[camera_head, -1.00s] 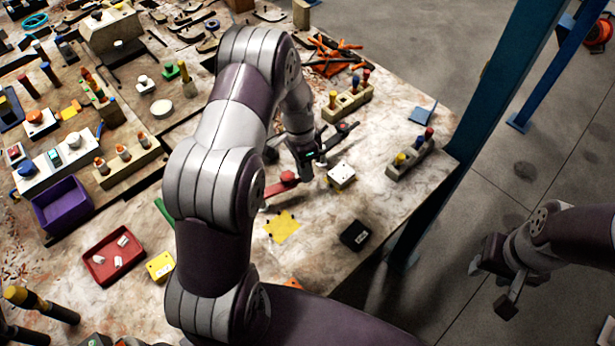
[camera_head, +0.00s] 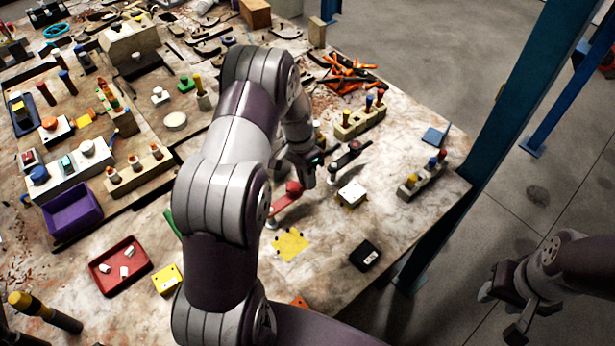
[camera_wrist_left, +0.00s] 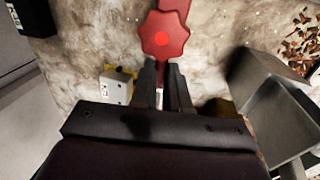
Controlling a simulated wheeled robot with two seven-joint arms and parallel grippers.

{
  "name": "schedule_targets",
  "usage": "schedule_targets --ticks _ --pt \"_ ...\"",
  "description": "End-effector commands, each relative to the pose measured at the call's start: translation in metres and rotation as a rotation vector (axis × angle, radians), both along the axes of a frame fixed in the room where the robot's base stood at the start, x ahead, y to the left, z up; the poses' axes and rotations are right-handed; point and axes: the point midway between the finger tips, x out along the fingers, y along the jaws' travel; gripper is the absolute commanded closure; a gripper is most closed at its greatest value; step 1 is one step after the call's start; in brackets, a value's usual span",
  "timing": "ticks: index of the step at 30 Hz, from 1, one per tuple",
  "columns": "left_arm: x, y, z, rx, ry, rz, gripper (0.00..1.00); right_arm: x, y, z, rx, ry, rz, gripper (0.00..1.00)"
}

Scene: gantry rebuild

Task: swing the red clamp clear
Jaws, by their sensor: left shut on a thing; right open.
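The red clamp (camera_head: 285,205) is a short red bar with a lobed knob, standing on the table beside a yellow patch (camera_head: 291,244). In the left wrist view its knob (camera_wrist_left: 164,37) lies at the fingertips, with the bar running off the top edge. My left gripper (camera_head: 299,183) is shut on the red clamp at the knob; the arm and hand hide part of the grip in the head view. The left fingers (camera_wrist_left: 163,70) show close together in the wrist view. My right gripper (camera_head: 503,311) is open and empty, off the table at the right.
A white block with yellow corners (camera_head: 351,192) sits right of the clamp, near a dark clamp (camera_head: 350,154). A black box (camera_head: 364,255) lies near the table edge. A red tray (camera_head: 120,266) and yellow block (camera_head: 167,280) are left of my arm. Blue posts (camera_head: 500,110) stand right.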

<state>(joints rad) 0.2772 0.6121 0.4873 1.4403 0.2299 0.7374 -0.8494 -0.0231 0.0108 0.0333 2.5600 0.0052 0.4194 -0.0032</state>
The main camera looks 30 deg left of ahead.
Motion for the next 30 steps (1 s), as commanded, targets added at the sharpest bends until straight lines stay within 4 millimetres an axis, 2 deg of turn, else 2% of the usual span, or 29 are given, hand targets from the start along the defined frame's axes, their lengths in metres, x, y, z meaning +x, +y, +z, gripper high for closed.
schedule_targets --ticks 3,4,6,14,17,20,25,27,30 --pt "-0.001 0.000 0.000 0.000 0.002 -0.001 1.00 0.000 0.000 0.000 0.000 0.000 0.000 0.57" --pt "-0.001 0.000 0.000 0.000 0.002 -0.001 0.79 0.000 0.000 0.000 0.000 0.000 0.000 0.57" --pt "-0.001 0.000 0.000 0.000 0.002 -0.001 0.60 0.000 0.000 0.000 0.000 0.000 0.000 0.57" --pt "0.000 0.000 0.000 0.000 0.001 -0.001 0.60 0.000 0.000 0.000 0.000 0.000 0.000 0.57" --pt "0.001 0.002 0.007 0.001 -0.003 -0.001 0.60 0.000 0.000 -0.003 0.000 0.000 0.000 0.57" --pt "0.003 0.006 0.026 0.001 -0.005 0.001 0.60 0.000 0.000 -0.008 0.000 0.000 0.000 0.57" --pt "0.006 0.015 0.073 0.002 -0.005 0.000 0.60 0.000 0.000 -0.018 0.000 0.000 0.000 0.57" --pt "0.007 0.017 0.104 -0.001 0.001 0.000 0.60 0.000 0.000 0.012 0.000 0.001 0.000 0.57" --pt "0.008 0.021 0.120 -0.001 0.003 0.000 0.60 0.000 0.000 0.027 0.000 -0.001 0.000 0.57"
